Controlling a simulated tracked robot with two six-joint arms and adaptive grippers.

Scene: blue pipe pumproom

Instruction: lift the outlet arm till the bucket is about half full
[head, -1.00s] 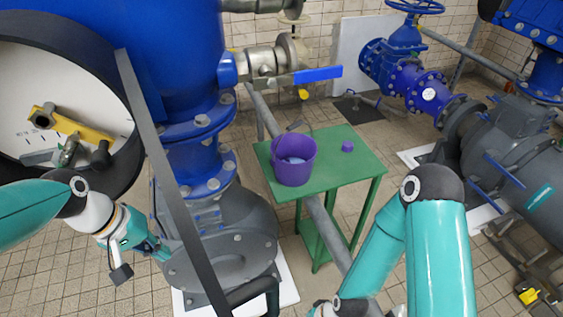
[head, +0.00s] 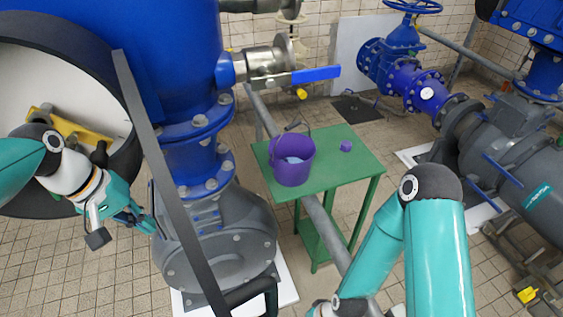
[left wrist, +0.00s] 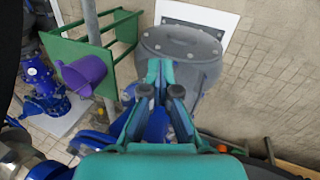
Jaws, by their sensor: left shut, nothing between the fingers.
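A purple bucket (head: 292,171) stands upright on a green table (head: 349,165). A pale patch shows inside it, but I cannot read the fill level. Above and behind the table, a blue lever (head: 316,74) sticks out to the right, roughly level, from a metal valve fitting on the big blue pipe. It looks like the outlet arm. My left gripper (head: 146,224) is shut and empty, left of the grey pump housing and well apart from lever and bucket. In the left wrist view its fingers (left wrist: 162,75) appear before the grey housing. My right gripper is out of view.
A dark slanted bar (head: 165,165) and the large blue pipe (head: 185,65) stand between my left gripper and the table. A small purple object (head: 346,146) sits right of the bucket. Blue pipework and a grey pump (head: 510,135) fill the right side.

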